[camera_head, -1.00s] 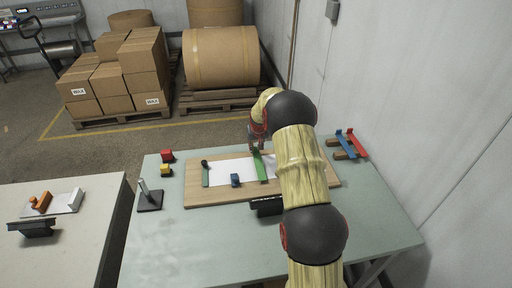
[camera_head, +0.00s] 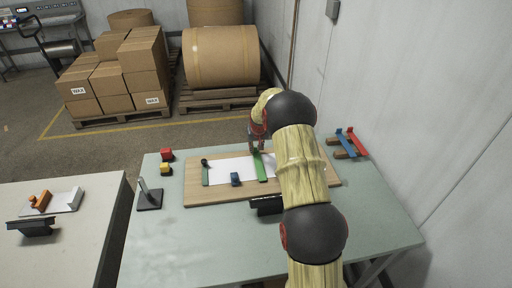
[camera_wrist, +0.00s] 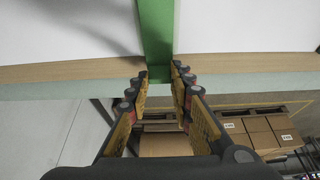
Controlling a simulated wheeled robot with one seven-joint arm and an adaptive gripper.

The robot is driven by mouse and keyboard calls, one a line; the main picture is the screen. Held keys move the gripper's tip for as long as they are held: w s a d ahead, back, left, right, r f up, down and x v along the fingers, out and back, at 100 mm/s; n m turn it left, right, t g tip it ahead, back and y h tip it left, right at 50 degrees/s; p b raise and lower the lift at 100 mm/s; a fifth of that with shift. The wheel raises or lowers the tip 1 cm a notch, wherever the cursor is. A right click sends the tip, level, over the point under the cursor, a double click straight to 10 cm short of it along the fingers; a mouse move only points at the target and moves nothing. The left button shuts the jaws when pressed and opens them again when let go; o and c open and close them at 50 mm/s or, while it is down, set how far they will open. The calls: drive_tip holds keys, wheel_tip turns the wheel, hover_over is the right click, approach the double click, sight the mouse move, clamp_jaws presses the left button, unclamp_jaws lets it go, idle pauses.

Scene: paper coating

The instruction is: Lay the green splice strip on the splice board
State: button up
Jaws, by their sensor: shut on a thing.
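The green splice strip (camera_head: 260,168) lies across the white paper on the wooden splice board (camera_head: 225,199), or very close above it. I cannot tell whether it fully touches. My gripper (camera_head: 257,149) is at the strip's far end, mostly hidden behind my arm in the head view. In the wrist view my gripper (camera_wrist: 159,78) is shut on the end of the green strip (camera_wrist: 156,35), at the board's edge (camera_wrist: 80,71). The strip runs away from the fingers over the white paper (camera_wrist: 60,30).
Blue and red strips (camera_head: 356,144) rest on a rack at right.

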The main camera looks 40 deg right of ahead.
drive_tip(key=shift+f, duration=0.3)
drive_tip(key=o, duration=0.9)
drive_tip(key=shift+r, duration=0.1)
drive_tip(key=v, duration=1.2)
